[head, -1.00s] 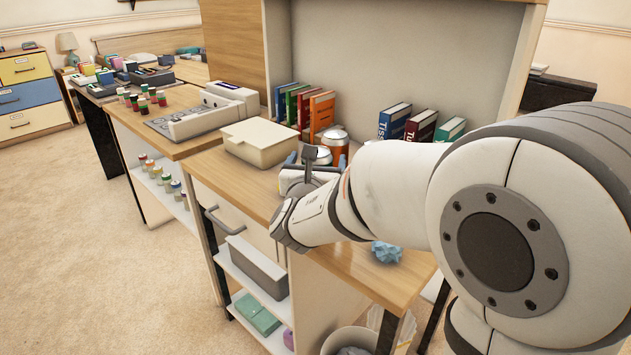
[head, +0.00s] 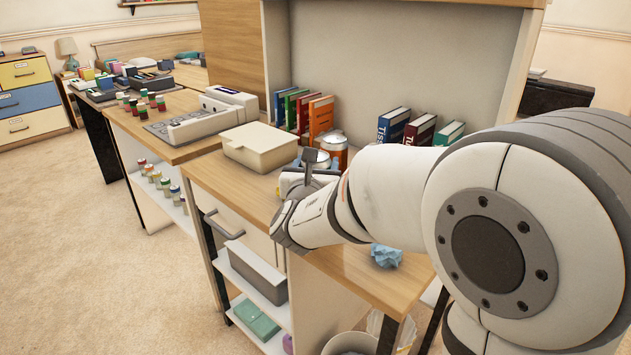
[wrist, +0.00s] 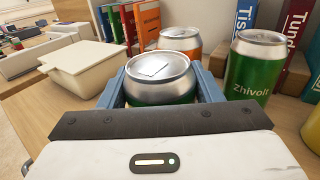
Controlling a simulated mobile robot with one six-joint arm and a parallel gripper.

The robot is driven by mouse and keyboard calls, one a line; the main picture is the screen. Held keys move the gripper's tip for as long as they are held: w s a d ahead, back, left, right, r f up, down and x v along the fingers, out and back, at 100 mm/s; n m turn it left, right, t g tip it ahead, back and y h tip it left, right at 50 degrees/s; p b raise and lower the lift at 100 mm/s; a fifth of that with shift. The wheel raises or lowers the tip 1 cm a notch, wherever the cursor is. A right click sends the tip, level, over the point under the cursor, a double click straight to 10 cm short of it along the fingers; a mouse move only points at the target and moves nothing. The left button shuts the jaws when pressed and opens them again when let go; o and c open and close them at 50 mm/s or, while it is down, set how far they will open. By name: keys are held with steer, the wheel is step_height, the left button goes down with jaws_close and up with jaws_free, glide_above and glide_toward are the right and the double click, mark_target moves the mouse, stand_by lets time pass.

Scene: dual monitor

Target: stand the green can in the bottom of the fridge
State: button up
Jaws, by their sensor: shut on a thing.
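A green can with a silver top (wrist: 158,80) is between the blue fingers of my gripper (wrist: 160,92) in the wrist view. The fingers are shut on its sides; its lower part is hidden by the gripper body. In the head view my gripper (head: 308,172) is over the desk, with the can's silver top (head: 316,158) just behind it. A second green can, marked Zhivolt (wrist: 255,68), stands upright to the right, apart from the fingers. No fridge can be made out in either view.
An orange can (wrist: 181,42) stands close behind the held can. Books (head: 304,112) line the back of the desk (head: 232,185). A cream lidded box (head: 260,146) is to the left. A crumpled blue thing (head: 386,256) lies near the front edge.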

steer(key=shift+c, duration=0.7)
step_height(320, 180, up, 10)
steer(key=p, duration=0.4)
steer(key=shift+r, duration=0.1)
